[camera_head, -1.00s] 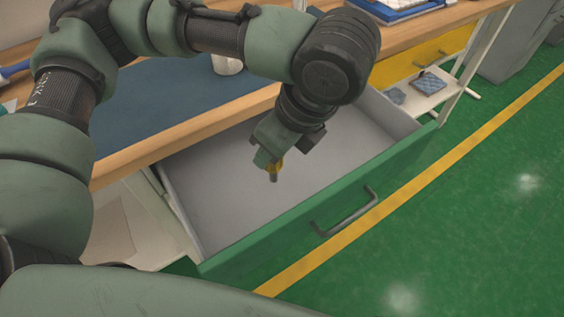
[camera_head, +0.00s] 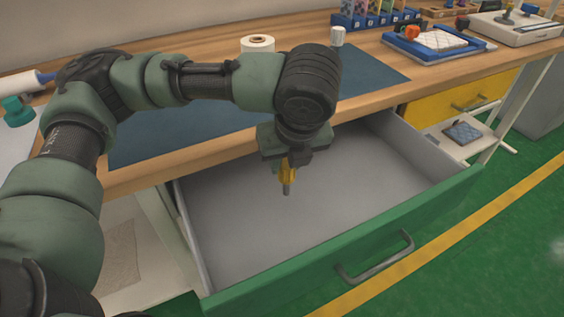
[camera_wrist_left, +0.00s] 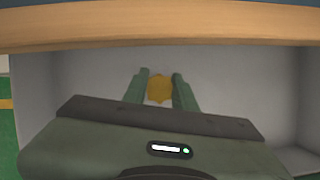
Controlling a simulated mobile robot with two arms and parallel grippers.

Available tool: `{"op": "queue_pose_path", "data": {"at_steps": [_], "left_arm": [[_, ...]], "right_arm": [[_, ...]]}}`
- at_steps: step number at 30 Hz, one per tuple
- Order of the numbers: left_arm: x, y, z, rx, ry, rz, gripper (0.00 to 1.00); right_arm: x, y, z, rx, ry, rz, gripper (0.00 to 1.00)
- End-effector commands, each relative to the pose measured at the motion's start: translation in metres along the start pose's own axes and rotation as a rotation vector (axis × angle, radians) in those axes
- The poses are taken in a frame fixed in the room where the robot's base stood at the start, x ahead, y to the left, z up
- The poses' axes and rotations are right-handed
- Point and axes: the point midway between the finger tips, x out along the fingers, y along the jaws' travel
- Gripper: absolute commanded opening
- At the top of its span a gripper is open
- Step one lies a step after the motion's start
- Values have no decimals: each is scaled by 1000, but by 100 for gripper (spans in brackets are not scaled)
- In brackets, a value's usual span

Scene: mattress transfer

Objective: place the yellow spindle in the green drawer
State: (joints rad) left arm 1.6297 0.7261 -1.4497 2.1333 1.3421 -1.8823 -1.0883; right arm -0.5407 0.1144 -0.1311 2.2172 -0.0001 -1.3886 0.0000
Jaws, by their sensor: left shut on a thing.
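The yellow spindle (camera_head: 287,176) hangs from my left gripper (camera_head: 284,166) above the open green drawer (camera_head: 340,255). Its grey tip points down, apart from the drawer floor as far as I can tell. In the left wrist view, the spindle (camera_wrist_left: 160,88) shows as a round yellow shape between the two green fingers of my left gripper (camera_wrist_left: 160,85), which is shut on it. The drawer's pale grey inside (camera_wrist_left: 235,90) lies below and looks empty. My right gripper is not in view.
The wooden table edge (camera_head: 130,182) runs behind the drawer, close to my left wrist. On the table are a blue mat (camera_head: 150,140), a white roll (camera_head: 258,44), a white cup (camera_head: 337,37) and a blue tray (camera_head: 400,46). A yellow drawer (camera_head: 440,105) is at the right.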

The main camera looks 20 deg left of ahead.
Motion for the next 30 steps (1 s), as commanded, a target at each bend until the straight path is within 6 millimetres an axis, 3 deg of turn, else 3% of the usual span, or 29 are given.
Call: {"op": "queue_pose_path", "data": {"at_steps": [10,24,25,26,27,30], "left_arm": [[34,0,20,-2,-1,-1,0],[36,0,20,0,0,-1,0],[37,0,19,0,0,0,35],[37,0,19,0,0,0,44],[37,0,19,0,0,0,49],[37,0,19,0,0,0,49]], "right_arm": [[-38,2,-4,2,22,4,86],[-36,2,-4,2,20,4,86],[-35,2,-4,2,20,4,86],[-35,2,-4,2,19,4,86],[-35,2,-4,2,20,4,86],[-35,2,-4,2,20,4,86]]}}
